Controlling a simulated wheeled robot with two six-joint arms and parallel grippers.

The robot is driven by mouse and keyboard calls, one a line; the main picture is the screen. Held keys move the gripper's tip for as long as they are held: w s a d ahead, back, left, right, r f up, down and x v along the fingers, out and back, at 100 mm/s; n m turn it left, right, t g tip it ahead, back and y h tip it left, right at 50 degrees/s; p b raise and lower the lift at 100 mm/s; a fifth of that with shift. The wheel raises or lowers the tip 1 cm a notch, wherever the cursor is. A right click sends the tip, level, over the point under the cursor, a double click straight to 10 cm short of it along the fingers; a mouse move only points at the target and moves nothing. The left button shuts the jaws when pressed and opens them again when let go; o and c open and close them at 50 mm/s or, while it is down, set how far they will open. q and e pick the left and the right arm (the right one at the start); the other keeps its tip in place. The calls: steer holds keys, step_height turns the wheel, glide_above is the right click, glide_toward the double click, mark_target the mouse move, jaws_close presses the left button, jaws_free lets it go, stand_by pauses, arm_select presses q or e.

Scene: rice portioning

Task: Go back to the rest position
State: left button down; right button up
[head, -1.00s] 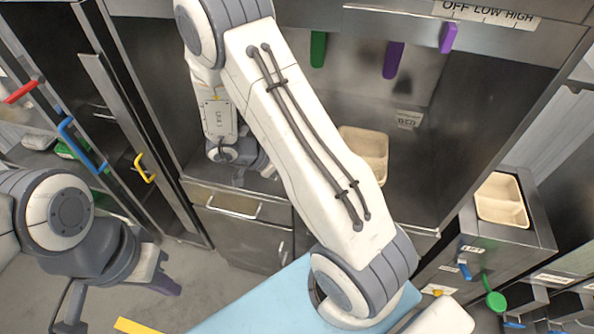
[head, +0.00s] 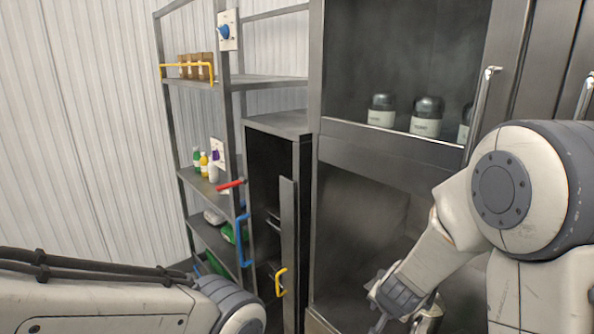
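My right arm comes in from the right edge in the head view, bent at a large grey and white joint. Its gripper (head: 385,308) points down and left at the bottom of the picture, in front of the dark lower opening of the steel cabinet (head: 360,150). Its fingers are small and partly cut off by the lower edge, so their opening cannot be told. My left arm lies across the bottom left corner. Its gripper is outside the picture.
A narrow dark cabinet (head: 282,124) has a partly open door with a yellow handle (head: 281,282). A metal shelf rack (head: 262,82) holds bottles (head: 203,164). Dark-lidded jars (head: 427,116) stand on the upper cabinet shelf.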

steer(key=s+r+n+g+y, duration=0.15)
steer(key=s+n+g, duration=0.25)
steer(key=s+n, duration=0.7)
steer(key=s+a+n+g+b, duration=0.2)
steer(key=s+a+n+b, duration=0.2)
steer(key=s+a, duration=1)
steer(key=shift+s+a+r+n+y+b, duration=0.2)
steer(key=shift+s+r+n+y+b, duration=0.15)
steer(key=shift+s+b, duration=0.45)
